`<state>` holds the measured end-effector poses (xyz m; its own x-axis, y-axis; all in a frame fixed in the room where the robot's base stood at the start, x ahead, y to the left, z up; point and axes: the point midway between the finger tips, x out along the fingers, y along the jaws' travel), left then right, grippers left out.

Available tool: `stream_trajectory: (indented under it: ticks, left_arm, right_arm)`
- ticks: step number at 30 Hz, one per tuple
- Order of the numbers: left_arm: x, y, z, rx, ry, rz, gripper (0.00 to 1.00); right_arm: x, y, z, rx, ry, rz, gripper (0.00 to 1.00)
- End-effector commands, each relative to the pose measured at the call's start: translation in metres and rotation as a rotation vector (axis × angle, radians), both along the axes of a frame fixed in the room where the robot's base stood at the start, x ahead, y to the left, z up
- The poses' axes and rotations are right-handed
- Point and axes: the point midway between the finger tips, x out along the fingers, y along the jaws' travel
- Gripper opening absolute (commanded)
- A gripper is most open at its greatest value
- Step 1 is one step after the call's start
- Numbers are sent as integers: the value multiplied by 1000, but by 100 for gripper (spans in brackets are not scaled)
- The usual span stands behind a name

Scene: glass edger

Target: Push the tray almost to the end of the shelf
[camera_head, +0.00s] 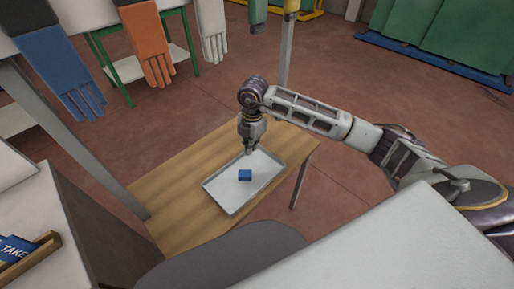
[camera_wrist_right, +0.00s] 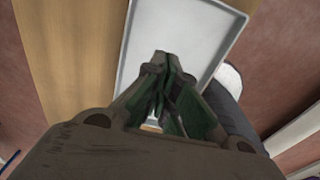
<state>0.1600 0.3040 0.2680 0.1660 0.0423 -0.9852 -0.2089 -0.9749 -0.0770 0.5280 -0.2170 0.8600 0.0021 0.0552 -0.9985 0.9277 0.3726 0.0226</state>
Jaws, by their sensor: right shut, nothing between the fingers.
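A shallow light-grey tray (camera_head: 225,189) lies on a wooden shelf (camera_head: 178,190) in the head view, with a small blue block (camera_head: 245,175) on it. The tray (camera_wrist_right: 205,25) also shows in the right wrist view on the wooden shelf (camera_wrist_right: 75,50). My right gripper (camera_head: 250,152) points down over the tray's far edge. In the wrist view its fingers (camera_wrist_right: 163,58) are shut with nothing between them, over the tray's floor. I cannot tell whether they touch the tray. The block is hidden in the wrist view. My left gripper is not in view.
Blue, orange and white gloves (camera_head: 150,40) hang at the upper left. A grey post (camera_head: 75,130) stands left of the shelf. Bare wood lies left of the tray. A white surface (camera_head: 390,250) fills the front right, and a box with a blue item (camera_head: 18,248) sits lower left.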

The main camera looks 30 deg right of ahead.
Motion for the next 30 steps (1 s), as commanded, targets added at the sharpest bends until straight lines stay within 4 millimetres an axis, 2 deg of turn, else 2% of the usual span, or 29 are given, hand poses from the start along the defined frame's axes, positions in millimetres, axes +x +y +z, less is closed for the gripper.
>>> stream_trajectory:
  ticks: [3, 6, 19, 26, 30]
  left_arm:
    - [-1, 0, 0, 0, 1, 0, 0]
    - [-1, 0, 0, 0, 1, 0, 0]
    - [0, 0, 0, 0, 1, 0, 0]
    - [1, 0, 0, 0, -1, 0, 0]
    - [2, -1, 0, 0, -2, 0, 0]
  right_arm:
    - [1, -12, 2, -43, 5, -27, 0]
    - [2, -16, 2, -58, 7, -36, 0]
    - [2, -16, 0, -56, 6, -35, 0]
    - [1, -15, -14, -55, 8, -35, 0]
    - [1, -15, -31, -55, 8, -34, 0]
